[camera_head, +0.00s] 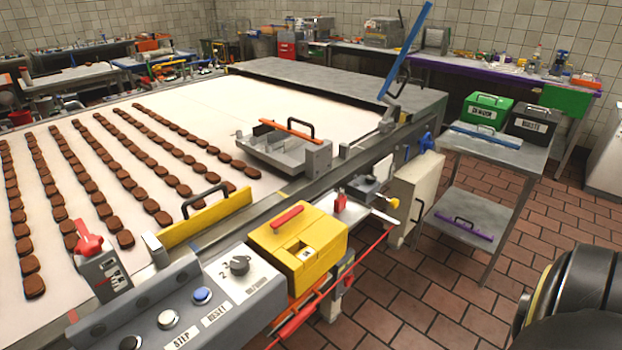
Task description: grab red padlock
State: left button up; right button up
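A small red block (340,203), which could be the red padlock, sits on the machine's side just right of the yellow box. It is too small for me to tell its shape or whether it is fastened there. Neither gripper shows. A dark rounded part at the lower right corner looks like a link of my own arm.
A conveyor (210,100) carries rows of brown biscuits. A control panel (190,310) and a yellow box (297,245) with a red handle line its near edge. A steel cart (500,152) holds a green box (487,110) and a dark box (531,124). Tiled floor between is clear.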

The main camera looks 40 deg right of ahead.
aim_at(340, 202)
jog(key=z, duration=2.55)
